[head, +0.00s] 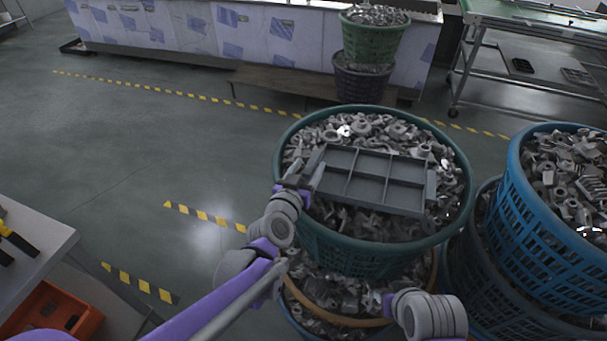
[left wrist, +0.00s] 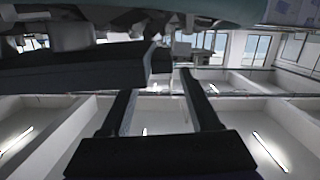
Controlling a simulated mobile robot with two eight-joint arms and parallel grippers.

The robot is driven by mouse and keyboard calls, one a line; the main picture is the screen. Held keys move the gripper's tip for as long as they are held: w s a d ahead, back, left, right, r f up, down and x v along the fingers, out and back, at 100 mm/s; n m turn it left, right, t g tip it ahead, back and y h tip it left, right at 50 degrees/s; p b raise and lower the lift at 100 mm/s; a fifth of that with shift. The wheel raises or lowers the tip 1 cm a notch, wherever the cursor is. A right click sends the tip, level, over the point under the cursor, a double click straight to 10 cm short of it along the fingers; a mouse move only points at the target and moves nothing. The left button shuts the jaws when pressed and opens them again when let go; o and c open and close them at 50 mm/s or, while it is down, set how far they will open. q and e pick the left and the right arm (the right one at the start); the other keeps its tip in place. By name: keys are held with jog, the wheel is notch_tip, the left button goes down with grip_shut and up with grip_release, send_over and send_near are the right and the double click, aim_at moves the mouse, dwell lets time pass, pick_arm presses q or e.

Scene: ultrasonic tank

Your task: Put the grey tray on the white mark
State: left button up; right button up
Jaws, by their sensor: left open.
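The grey tray (head: 372,180), shallow and divided into compartments, lies slightly tilted on metal parts in a green basket (head: 375,258). My left gripper (head: 305,180) is at the tray's left end. In the left wrist view its two fingers (left wrist: 157,82) are apart, with the dark edge of the tray (left wrist: 80,70) just beyond or between the tips. I cannot tell whether they touch it. Part of my right arm shows at the bottom of the head view, but its gripper is not seen. No white mark can be made out.
A blue basket (head: 550,225) full of parts stands close on the right. More stacked baskets (head: 372,42) stand at the back by a bench. A table (head: 35,250) with an orange bin (head: 50,312) below is at left. Floor with yellow-black stripes is clear between.

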pick_arm(q)
jog(key=p+v, duration=0.1)
jog(key=v, duration=1.1)
pick_arm(e)
jog(key=shift+w+r, duration=0.25)
jog(key=shift+r, duration=0.3)
jog(key=shift+w+r, duration=0.25)
jog(key=shift+r, duration=0.3)
jog(key=o, duration=0.4)
pick_arm(q)
jog(key=s+a+f+n+g+y, duration=0.1)
jog(key=s+a+f+g+y, duration=0.1)
jog(key=s+a+f+g, duration=0.2)
jog(key=s+a+f+n+g+y, duration=0.1)
jog(key=s+a+f+g+y, duration=0.2)
jog(key=s+a, duration=0.6)
notch_tip(320, 180, down, 3)
jog(key=s+g, duration=0.2)
jog(key=shift+a+n+g, duration=0.3)
jog(key=shift+a, duration=0.1)
pick_arm(e)
jog(key=shift+o, duration=0.2)
pick_arm(q)
jog(key=shift+w+a, duration=0.1)
pick_arm(e)
jog(key=shift+a, duration=0.1)
